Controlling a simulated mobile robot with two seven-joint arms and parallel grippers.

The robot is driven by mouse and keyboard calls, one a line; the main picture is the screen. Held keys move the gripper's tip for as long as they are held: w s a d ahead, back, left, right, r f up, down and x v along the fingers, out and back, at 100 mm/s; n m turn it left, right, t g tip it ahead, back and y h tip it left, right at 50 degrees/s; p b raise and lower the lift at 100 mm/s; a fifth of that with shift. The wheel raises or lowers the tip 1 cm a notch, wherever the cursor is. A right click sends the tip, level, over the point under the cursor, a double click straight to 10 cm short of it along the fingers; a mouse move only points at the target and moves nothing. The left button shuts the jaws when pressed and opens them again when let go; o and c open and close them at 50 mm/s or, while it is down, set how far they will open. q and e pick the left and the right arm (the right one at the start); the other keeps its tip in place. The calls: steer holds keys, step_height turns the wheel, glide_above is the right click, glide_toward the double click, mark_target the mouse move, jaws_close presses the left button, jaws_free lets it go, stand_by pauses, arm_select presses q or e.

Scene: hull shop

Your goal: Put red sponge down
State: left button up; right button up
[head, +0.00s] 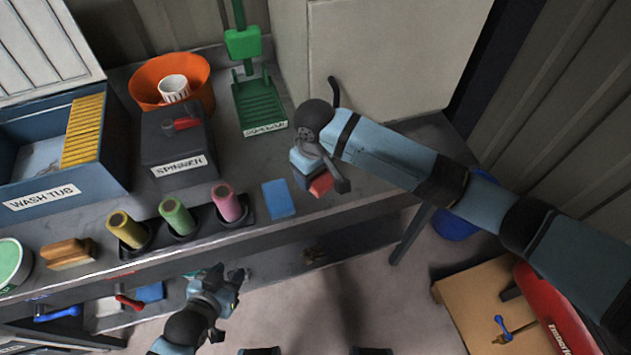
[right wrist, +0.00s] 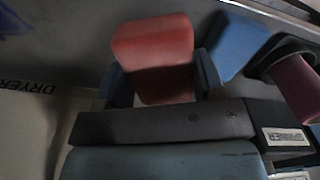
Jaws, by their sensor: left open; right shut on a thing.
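The red sponge (head: 321,184) is between the fingers of my right gripper (head: 312,177), near the front edge of the grey bench. In the right wrist view the red sponge (right wrist: 152,52) is gripped between two dark blue fingers, its broad red face showing. I cannot tell whether it touches the bench top. My right gripper is shut on it, and my arm hides part of it in the head view. My left gripper (head: 232,280) is open and empty, low in front of the bench.
A blue sponge (head: 279,198) lies just left of the held one. Pink (head: 229,203), green (head: 176,216) and yellow (head: 127,230) rolls stand in a dark holder. A spinner box (head: 178,147), wash tub (head: 112,178) and green rack (head: 259,103) stand behind. Bench top right of my right gripper looks clear.

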mark_target(315, 184)
step_height(315, 184, down, 5)
steer(key=shift+r, duration=0.2)
steer(key=shift+f, duration=0.1)
steer(key=o, duration=0.9)
steer(key=shift+f, duration=0.1)
steer(key=shift+c, duration=0.2)
steer(key=shift+r, duration=0.2)
step_height(315, 184, up, 10)
steer(key=shift+r+b, duration=0.25)
steer(key=shift+b, duration=0.15)
steer(key=shift+r, duration=0.7)
